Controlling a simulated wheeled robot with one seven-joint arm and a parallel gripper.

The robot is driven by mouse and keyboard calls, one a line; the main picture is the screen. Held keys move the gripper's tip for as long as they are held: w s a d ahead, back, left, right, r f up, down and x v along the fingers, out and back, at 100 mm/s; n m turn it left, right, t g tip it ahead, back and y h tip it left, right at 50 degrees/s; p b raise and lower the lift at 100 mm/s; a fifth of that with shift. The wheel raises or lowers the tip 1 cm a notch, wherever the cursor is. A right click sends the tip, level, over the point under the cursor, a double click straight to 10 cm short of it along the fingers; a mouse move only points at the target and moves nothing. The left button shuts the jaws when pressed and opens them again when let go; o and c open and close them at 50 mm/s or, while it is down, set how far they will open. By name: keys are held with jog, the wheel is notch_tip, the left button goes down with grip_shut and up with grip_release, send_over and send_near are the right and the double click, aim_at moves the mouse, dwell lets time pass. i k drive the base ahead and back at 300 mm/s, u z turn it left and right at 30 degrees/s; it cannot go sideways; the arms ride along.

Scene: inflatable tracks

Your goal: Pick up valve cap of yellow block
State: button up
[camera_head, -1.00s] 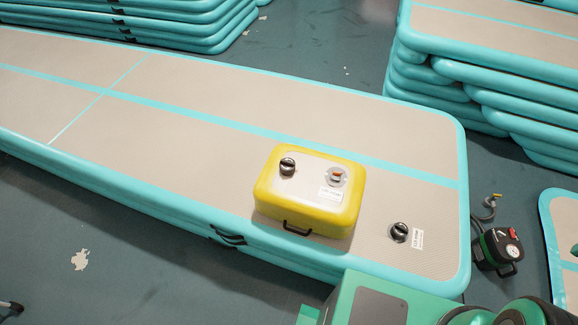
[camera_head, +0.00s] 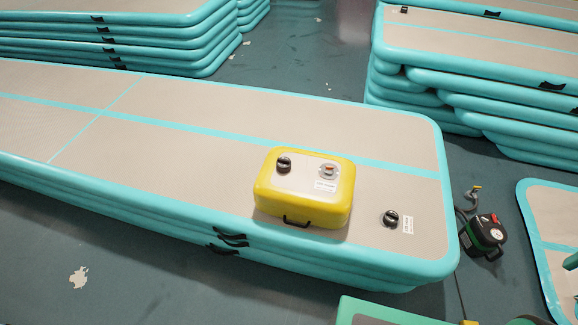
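A yellow inflatable block (camera_head: 303,190) with a beige top lies on the near part of a long beige and teal track (camera_head: 180,150). On the block's top, a black valve cap (camera_head: 284,164) sits at the left. A round grey valve fitting with an orange centre (camera_head: 328,170) is at the right, with a white label below it. A black handle (camera_head: 296,221) is on the block's front side. Another black cap (camera_head: 390,217) sits on the track to the right of the block.
A black and green pump (camera_head: 484,236) with a hose stands on the floor at the right. Stacked teal tracks (camera_head: 470,80) are behind right, and more (camera_head: 130,40) at the back left. A further track edge (camera_head: 545,240) is at the far right.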

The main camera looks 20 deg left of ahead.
aim_at(284, 164)
jog(key=z, duration=2.6)
jog(key=k, duration=1.9)
jog(key=u, duration=2.65)
